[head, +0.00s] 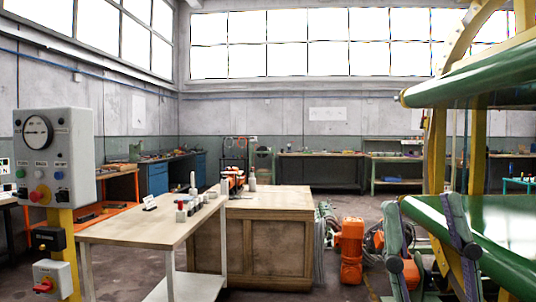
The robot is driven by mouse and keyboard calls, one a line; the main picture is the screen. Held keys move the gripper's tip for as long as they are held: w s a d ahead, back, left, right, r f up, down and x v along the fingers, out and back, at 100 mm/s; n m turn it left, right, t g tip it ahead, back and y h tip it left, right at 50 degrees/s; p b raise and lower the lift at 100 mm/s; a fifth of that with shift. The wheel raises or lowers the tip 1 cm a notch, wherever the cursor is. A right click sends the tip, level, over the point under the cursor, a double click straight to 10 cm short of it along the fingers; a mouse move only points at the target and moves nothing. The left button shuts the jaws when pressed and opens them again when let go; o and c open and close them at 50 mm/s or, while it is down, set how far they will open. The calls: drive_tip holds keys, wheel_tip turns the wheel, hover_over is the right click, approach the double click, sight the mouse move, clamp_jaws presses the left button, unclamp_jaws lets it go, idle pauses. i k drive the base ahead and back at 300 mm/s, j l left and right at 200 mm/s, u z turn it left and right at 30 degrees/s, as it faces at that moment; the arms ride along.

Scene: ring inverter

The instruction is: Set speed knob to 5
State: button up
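A grey control box (75,155) stands on a yellow post (66,238) at the left edge. My gripper is not in view.
A black box (49,239) and a grey box with a red switch (52,279) hang lower on the post. A wooden table (150,227) with small items stands right of it, beside a wooden cabinet (270,240). The large green-and-yellow machine (480,80) fills the right side.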

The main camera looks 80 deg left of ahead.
sight(22, 193)
drive_tip(key=u, duration=3.9)
